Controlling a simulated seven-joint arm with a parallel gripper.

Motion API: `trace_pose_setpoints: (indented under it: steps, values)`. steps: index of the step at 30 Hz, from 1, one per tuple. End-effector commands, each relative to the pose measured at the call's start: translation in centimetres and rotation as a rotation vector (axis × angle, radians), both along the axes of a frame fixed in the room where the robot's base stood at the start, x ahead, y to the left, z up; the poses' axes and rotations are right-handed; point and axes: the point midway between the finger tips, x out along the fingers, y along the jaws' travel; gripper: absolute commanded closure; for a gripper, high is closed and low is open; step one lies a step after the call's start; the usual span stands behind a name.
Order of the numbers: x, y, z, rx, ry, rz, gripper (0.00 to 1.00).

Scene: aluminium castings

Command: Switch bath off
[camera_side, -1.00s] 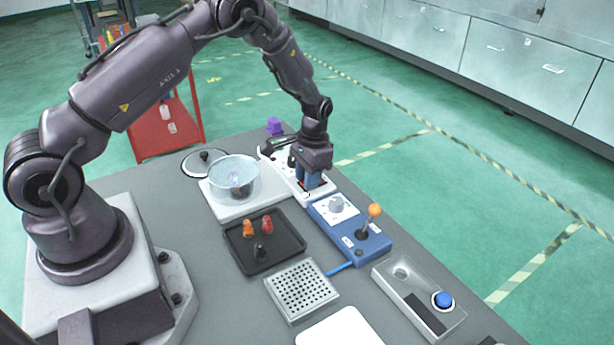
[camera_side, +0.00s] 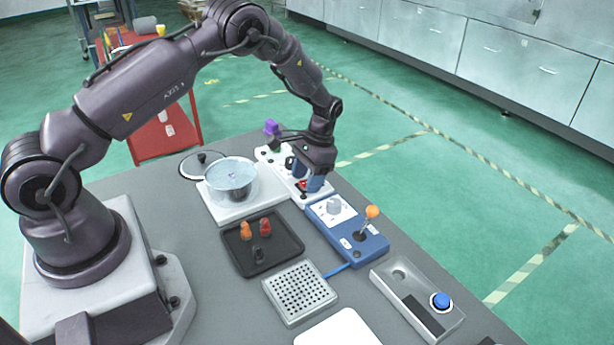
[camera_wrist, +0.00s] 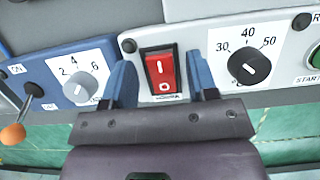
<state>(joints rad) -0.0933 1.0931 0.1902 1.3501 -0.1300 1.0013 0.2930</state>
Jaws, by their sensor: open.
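A white control panel (camera_side: 268,157) stands at the far right edge of the table. In the wrist view it bears a red rocker switch (camera_wrist: 161,74) marked I and O, and a black dial (camera_wrist: 249,65) with numbers from 30 to 50. My gripper (camera_wrist: 163,80) is open, its two blue fingers on either side of the rocker switch in the picture. Whether they touch it I cannot tell. In the side view my gripper (camera_side: 311,182) is over the near end of the panel. A glass bowl of liquid (camera_side: 232,178) stands on a white base (camera_side: 222,210).
A blue box (camera_side: 372,248) with a grey dial and an orange-knobbed lever (camera_side: 371,212) stands close beside the panel. A black tray (camera_side: 285,256) holds orange, red and black pieces. A perforated metal block (camera_side: 300,290) and a blue-button box (camera_side: 412,298) lie nearer.

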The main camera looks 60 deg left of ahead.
Motion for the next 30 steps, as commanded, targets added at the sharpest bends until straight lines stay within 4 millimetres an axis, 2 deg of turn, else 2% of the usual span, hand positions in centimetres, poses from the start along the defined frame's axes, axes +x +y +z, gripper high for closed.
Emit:
trace_pose_setpoints:
  steps: [5,15,21,25,30]
  values:
    - [0.4,0.0,1.1,0.0,-0.003,0.0,0.47]
    - [2.5,0.0,8.0,0.001,-0.006,0.001,0.47]
    - [3.4,0.0,11.1,0.001,-0.003,0.0,0.47]
    - [3.7,0.0,12.1,0.0,-0.001,0.0,0.47]
    - [3.8,0.0,12.4,0.0,0.0,0.0,0.47]
